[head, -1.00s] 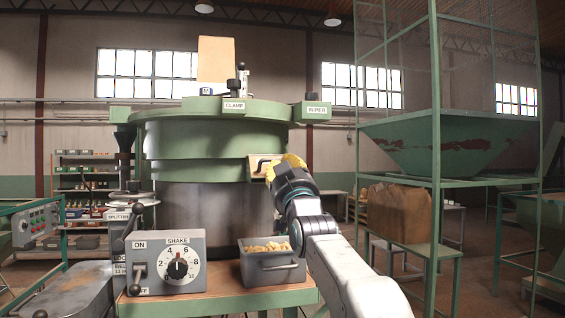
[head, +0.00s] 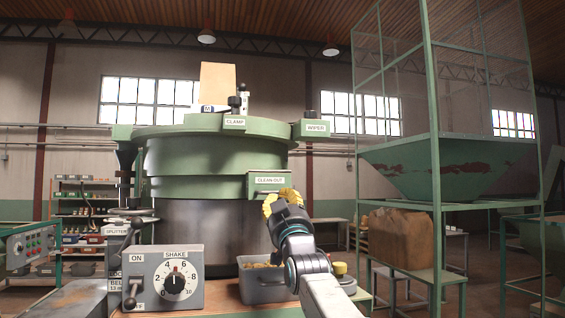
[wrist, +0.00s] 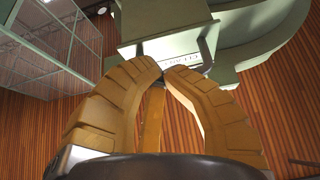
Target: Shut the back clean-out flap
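The green clean-out flap (head: 257,190), labelled CLEAN OUT, is on the side of the big green hopper drum (head: 190,160) in the head view, with a bar handle under the label. It also shows at the top of the wrist view (wrist: 165,25), its label upside down and its grey handle (wrist: 206,55) beside my fingertips. I cannot tell whether it is fully closed. My gripper (head: 281,197), with yellow fingers, is just below and in front of it. In the wrist view its fingertips (wrist: 163,69) come together with nothing clearly between them. They overlap the handle's line; contact is unclear.
A grey SHAKE dial box (head: 155,278) and a grey bin of nuts (head: 262,285) stand below the drum. A WIPER block (head: 311,128) and a CLAMP block (head: 235,123) are on the drum's rim. A green frame (head: 436,150) with a hopper stands to the right.

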